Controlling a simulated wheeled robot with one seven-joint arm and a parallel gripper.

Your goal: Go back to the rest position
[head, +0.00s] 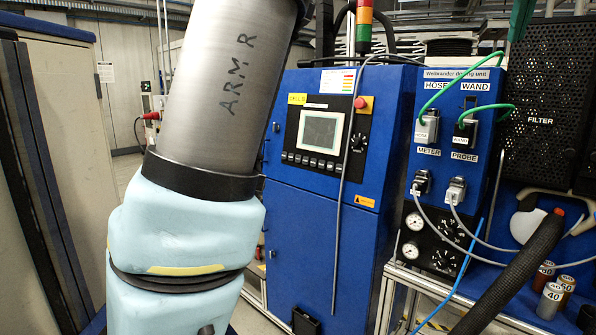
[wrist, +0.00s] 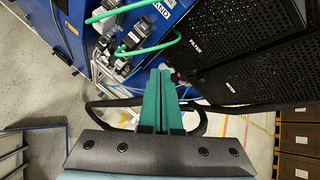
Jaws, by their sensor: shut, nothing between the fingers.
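My gripper (wrist: 159,76) shows in the wrist view as two green fingers pressed together, with nothing between them. It points towards the blue dosing unit (wrist: 130,30) with its plugs and green cables, beside the black filter housing (wrist: 240,60). In the head view my arm, marked ARM R, rises through the left half and leaves at the top. A green piece at the top right edge of that view may be my fingers; I cannot tell for sure.
In the head view, a blue cabinet (head: 335,215) with a screen stands mid-picture. Green cables (head: 470,75) loop to the HOSE and WAND plugs. A black-sleeved hose (head: 515,275) and small cans (head: 550,300) are at lower right. A pale cabinet (head: 65,150) stands left.

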